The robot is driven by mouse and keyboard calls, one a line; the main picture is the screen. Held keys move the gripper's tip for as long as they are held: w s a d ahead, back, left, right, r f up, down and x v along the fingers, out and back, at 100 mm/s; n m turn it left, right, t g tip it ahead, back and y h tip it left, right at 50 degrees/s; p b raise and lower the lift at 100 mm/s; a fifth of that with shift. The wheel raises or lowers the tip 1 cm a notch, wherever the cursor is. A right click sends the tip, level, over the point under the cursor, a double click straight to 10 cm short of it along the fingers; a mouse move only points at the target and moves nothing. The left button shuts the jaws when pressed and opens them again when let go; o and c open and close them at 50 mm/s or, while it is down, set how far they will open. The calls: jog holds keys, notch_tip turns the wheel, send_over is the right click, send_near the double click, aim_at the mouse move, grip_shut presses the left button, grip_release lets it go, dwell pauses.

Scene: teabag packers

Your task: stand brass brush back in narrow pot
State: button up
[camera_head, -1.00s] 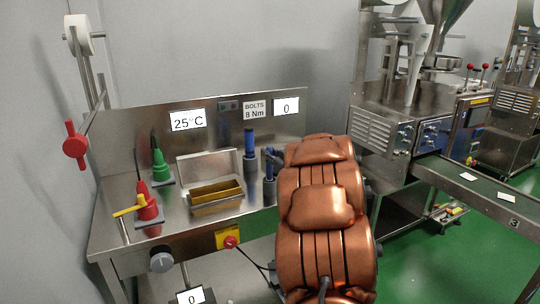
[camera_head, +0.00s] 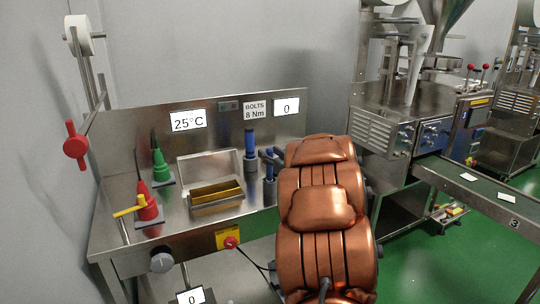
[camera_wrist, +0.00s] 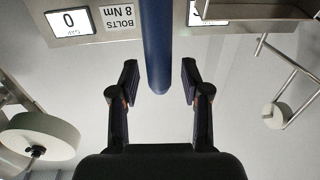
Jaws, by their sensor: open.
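The rear one (camera_head: 250,142) is upright in a dark round holder (camera_head: 250,165). I see no brass bristles, so I cannot tell which is the brass brush. My gripper (camera_head: 270,154) is at the front tool's top, partly hidden behind my copper arm. In the wrist view my gripper (camera_wrist: 159,78) is open, with a blue handle (camera_wrist: 157,45) between its fingers and a visible gap on each side. The handle's lower end is out of view.
An open metal box (camera_head: 217,207) with a yellow inside sits left of the tools. A green cone-shaped thing (camera_head: 160,163) and a red one (camera_head: 147,208) stand further left. The signed back panel (camera_head: 225,123) rises close behind. A conveyor (camera_head: 465,188) is at right.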

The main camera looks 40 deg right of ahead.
jog(key=v, duration=1.2)
jog(key=shift+w, duration=0.1)
jog(key=s+a+f+m+g, duration=0.1)
jog(key=s+a+f+g, duration=0.2)
jog(key=a+f+g, duration=0.45)
jog(key=s+a+f+g, duration=0.3)
jog(key=a+g, duration=0.2)
jog(key=a, duration=0.6)
jog(key=s+a+f+n+g+y, duration=0.2)
jog(key=s+a+g, duration=0.6)
jog(key=s+a, duration=1.4)
jog(key=n+y, duration=0.2)
jog(key=shift+a+f+y, duration=0.15)
jog(key=shift+y, duration=0.15)
